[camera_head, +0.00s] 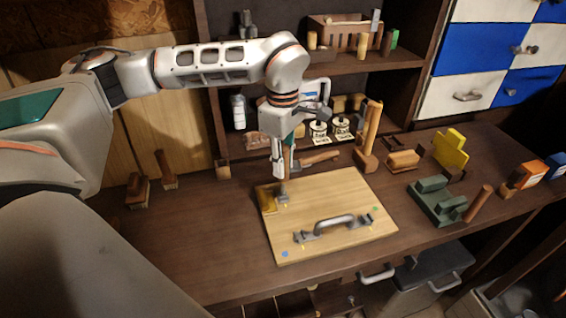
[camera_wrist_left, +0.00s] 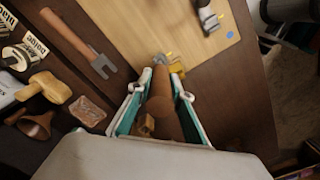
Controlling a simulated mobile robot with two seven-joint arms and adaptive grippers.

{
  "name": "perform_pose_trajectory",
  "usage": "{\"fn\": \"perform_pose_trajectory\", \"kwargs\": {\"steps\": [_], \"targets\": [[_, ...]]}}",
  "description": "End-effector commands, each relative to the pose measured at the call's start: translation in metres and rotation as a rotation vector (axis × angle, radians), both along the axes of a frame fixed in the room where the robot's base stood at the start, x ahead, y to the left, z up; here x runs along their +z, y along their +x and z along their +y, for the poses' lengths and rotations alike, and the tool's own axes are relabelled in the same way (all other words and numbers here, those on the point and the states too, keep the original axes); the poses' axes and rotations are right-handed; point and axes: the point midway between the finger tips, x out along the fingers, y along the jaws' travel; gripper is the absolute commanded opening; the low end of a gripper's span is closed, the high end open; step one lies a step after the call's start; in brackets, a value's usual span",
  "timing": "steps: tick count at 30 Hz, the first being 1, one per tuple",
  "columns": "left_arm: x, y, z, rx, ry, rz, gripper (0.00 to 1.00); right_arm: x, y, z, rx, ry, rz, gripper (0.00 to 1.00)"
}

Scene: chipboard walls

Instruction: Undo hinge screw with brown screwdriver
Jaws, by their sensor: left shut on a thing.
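My left gripper (camera_head: 279,168) reaches down over the back left corner of the wooden board (camera_head: 335,190). It is shut on the brown screwdriver (camera_wrist_left: 161,100), whose handle lies between the two fingers in the left wrist view. The screwdriver points at the hinge (camera_head: 267,201), a brass-coloured piece with grey metal parts at the board's left edge. In the left wrist view the hinge (camera_wrist_left: 177,67) shows just beyond the handle. The screwdriver's tip and the screw head are hidden or too small, so I cannot tell whether they touch. My right gripper is not in view.
A grey handle (camera_head: 338,224) is fixed on the board. A green tool block (camera_head: 437,200) and a yellow block (camera_head: 451,148) are to the right. The bench left of the board is mostly clear.

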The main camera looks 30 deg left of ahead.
Motion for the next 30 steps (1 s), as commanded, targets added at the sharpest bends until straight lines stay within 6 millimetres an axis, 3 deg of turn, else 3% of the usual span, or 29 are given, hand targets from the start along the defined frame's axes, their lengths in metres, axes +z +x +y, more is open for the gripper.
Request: {"fn": "perform_pose_trajectory", "kwargs": {"steps": [10,30], "targets": [[0.001,0.000,0.000,-0.111,0.000,0.001,0.00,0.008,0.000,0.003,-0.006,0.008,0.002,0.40],[0.012,0.000,0.000,-0.112,0.000,0.001,0.00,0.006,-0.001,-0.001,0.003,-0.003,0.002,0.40]]}}
